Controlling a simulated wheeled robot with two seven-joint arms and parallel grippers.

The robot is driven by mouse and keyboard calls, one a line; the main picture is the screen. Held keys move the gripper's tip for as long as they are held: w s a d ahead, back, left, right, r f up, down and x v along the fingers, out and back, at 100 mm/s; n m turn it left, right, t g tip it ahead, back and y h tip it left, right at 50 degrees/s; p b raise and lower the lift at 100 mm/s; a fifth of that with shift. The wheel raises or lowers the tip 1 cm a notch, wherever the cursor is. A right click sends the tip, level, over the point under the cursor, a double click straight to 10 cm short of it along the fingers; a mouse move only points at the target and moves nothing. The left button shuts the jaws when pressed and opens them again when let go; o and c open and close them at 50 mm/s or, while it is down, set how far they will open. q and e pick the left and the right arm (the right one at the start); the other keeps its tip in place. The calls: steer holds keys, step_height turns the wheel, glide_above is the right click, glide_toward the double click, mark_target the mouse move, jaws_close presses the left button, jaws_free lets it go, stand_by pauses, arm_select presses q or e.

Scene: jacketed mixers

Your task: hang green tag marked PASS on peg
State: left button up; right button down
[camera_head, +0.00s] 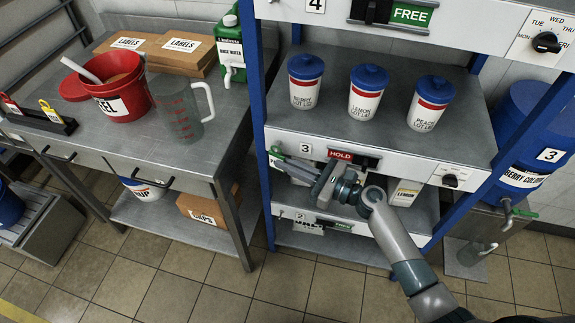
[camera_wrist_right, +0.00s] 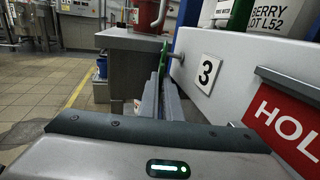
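My right gripper (camera_head: 287,166) reaches left along the front of shelf 3. In the right wrist view its long fingers (camera_wrist_right: 162,82) are close together on a thin green tag (camera_wrist_right: 164,54), seen nearly edge-on. The PASS marking is not readable. The peg (camera_wrist_right: 176,58) sticks out from the panel beside the 3 plate (camera_wrist_right: 207,73), just right of the tag. I cannot tell whether the tag is on the peg or only beside it. In the head view a bit of green (camera_head: 276,157) shows at the fingertips. My left gripper is not in view.
The shelf 3 panel (camera_head: 400,166) has a red HOLD slider (camera_head: 341,155). Three lidded cups stand above it, one marked LEMON (camera_head: 365,98). A steel table (camera_head: 150,145) at left holds a red bucket (camera_head: 122,92), a jug (camera_head: 180,110) and a black tag rack (camera_head: 50,122).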

steer(key=shift+w+d, duration=0.45)
steer(key=shift+w, duration=0.1)
steer(key=c, duration=1.9)
jaws_free()
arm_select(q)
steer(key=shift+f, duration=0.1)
arm_select(e)
steer(key=shift+f, duration=0.1)
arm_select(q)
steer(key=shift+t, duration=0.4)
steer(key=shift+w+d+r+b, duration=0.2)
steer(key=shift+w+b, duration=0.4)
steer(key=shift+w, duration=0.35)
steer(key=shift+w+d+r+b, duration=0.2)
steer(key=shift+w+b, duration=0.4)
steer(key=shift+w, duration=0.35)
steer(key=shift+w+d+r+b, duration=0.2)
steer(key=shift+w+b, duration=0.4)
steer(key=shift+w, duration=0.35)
arm_select(e)
steer(key=s+v, duration=0.1)
steer(key=v, duration=1.6)
steer(key=shift+s+a, duration=0.15)
steer(key=shift+a, duration=0.15)
